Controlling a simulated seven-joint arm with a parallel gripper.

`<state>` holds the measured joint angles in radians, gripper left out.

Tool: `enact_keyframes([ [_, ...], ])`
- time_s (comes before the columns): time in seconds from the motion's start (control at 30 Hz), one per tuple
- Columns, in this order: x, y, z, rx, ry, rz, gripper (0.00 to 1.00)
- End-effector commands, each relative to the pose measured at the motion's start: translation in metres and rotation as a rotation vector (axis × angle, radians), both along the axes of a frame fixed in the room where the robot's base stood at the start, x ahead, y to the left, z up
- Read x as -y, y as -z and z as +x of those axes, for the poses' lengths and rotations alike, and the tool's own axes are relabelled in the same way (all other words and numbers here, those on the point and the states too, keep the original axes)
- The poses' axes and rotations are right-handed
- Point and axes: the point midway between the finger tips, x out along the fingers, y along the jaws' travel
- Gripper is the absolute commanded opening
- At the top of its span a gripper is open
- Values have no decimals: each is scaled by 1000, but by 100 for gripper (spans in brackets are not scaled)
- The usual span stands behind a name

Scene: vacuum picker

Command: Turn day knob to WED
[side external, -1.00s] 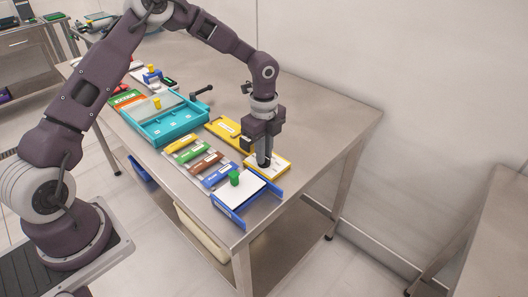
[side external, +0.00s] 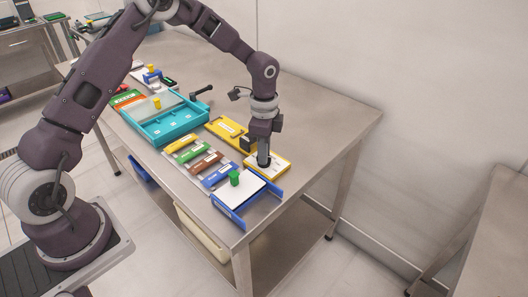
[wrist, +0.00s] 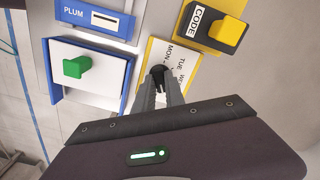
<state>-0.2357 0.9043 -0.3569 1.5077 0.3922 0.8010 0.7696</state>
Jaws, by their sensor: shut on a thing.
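The day plate (side external: 280,167) is a white panel with a yellow edge, near the table's right front corner. In the wrist view, the day plate (wrist: 152,50) shows the labels MON, TUE and part of WED, turned sideways. The black day knob (wrist: 158,71) stands on the plate, and the labels lie to its right. My gripper (side external: 263,160) points down over the plate. In the wrist view, my gripper (wrist: 160,80) is shut on the knob. The fingers partly cover the knob, and I cannot tell which day it points to.
A blue tray (side external: 262,203) with a white board and green handle (wrist: 76,67) lies beside the plate. A yellow-and-black CODE box (wrist: 215,27) is close on the other side. A blue PLUM strip (wrist: 95,16) and a teal tray (side external: 168,135) lie farther along. The table's right side is clear.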

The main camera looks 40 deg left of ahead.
Motion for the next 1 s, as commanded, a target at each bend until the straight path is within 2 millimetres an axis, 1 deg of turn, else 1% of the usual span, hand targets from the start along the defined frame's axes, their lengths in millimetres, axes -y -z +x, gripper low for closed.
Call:
enact_keyframes([
  [0.6, 0, -1, 1, 3, -583, 1, 0],
  [0.8, 0, -1, 0, 2, -753, 1, 0],
  [1.0, 0, -1, 0, 2, -888, 0, 0],
])
